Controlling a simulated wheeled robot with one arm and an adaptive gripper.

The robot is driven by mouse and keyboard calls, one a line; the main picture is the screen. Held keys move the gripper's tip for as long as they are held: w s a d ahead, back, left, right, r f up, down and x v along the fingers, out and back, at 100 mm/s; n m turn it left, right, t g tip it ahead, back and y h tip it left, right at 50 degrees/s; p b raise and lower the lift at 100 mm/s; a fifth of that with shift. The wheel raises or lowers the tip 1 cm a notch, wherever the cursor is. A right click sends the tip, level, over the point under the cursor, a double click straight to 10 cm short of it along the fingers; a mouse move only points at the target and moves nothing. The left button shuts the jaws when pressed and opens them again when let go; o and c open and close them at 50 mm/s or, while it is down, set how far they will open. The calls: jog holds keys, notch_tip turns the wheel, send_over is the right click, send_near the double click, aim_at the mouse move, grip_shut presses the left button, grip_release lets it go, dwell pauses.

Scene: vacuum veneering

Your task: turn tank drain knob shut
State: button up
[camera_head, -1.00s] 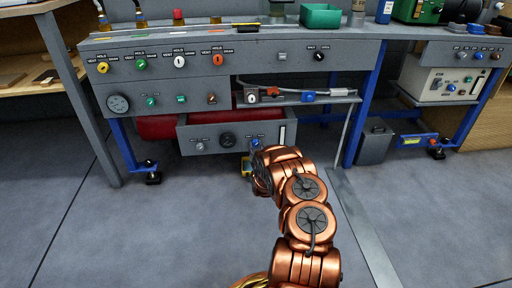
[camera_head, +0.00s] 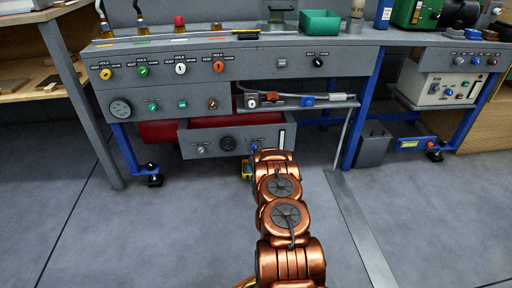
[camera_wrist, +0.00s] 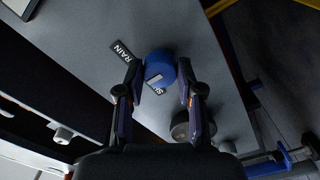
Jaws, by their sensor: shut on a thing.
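The tank drain knob is a blue round knob (camera_wrist: 158,70) on a grey panel, in the middle of the wrist view. It has a light mark on its face, and a label reading "RAIN" (camera_wrist: 122,50) lies beside it. My gripper (camera_wrist: 164,84) has its two black fingers on either side of the knob, shut on it. In the head view my copper arm hides most of the gripper; a bit of the blue knob (camera_head: 254,147) shows at the right of the low grey panel (camera_head: 180,140).
A blue table leg (camera_head: 364,110) and a grey bin (camera_head: 374,146) stand to the right. The floor in front is clear.

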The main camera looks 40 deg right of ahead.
jog(key=n+p, duration=0.1)
jog(key=p, duration=0.1)
jog(key=n+p, duration=0.3)
jog(key=p, duration=0.1)
jog(key=shift+a+r+n, duration=0.1)
jog(key=shift+r+n, duration=0.2)
jog(key=shift+w+n+p, duration=0.1)
jog(key=shift+n+p, duration=0.6)
jog(key=shift+p, duration=0.15)
jog(key=shift+f+n+p, duration=0.25)
jog(key=shift+n+p, duration=0.2)
jog(key=shift+n, duration=0.85)
jog(key=o, duration=1.2)
jog(key=shift+c, duration=0.2)
jog(key=v, duration=1.2)
